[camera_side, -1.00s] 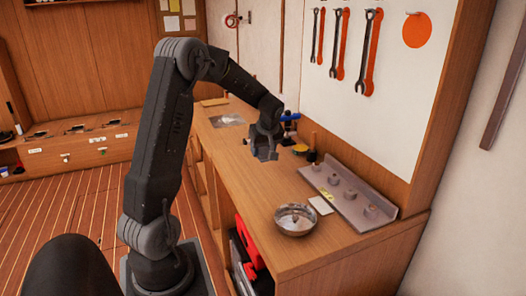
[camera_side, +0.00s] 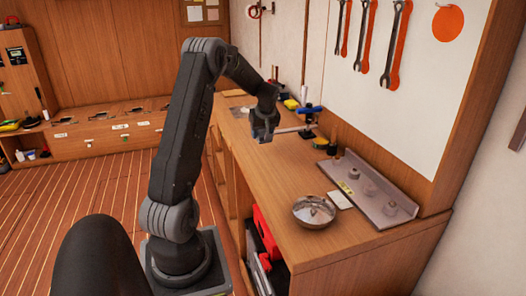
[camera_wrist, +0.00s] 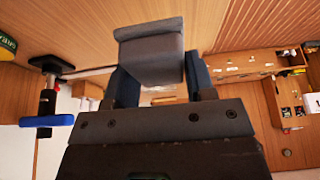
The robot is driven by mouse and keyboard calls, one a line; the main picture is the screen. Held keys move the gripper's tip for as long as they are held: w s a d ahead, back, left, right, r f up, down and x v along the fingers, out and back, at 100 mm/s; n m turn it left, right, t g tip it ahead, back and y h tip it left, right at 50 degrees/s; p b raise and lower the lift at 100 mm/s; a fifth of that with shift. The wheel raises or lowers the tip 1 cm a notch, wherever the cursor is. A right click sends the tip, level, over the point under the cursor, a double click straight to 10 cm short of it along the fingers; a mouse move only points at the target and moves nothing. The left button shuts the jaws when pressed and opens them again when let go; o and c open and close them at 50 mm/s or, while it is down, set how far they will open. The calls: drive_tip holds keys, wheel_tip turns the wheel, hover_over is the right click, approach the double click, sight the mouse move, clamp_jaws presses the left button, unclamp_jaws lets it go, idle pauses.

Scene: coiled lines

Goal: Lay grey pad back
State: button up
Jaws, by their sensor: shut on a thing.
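The grey pad (camera_wrist: 152,58) is a thick, dull grey block seen close up in the wrist view. It sits between the two dark blue-grey fingers of my gripper (camera_wrist: 160,88), which is shut on it. In the side view my gripper (camera_side: 264,134) points down above the left edge of the wooden bench (camera_side: 262,180). The pad is too small and dark there to tell apart from the fingers. I cannot tell how high it is above the wood.
A blue-handled clamp (camera_side: 307,113) stands just right of my gripper, also in the wrist view (camera_wrist: 47,105). A metal bowl (camera_side: 314,211), a white card (camera_side: 340,200) and a grey angled plate with knobs (camera_side: 366,190) lie nearer. The bench middle is clear.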

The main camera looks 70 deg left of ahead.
sight(261, 152)
drive_tip(key=shift+f, duration=3.05)
drive_tip(key=shift+f, duration=0.2)
drive_tip(key=o, duration=0.9)
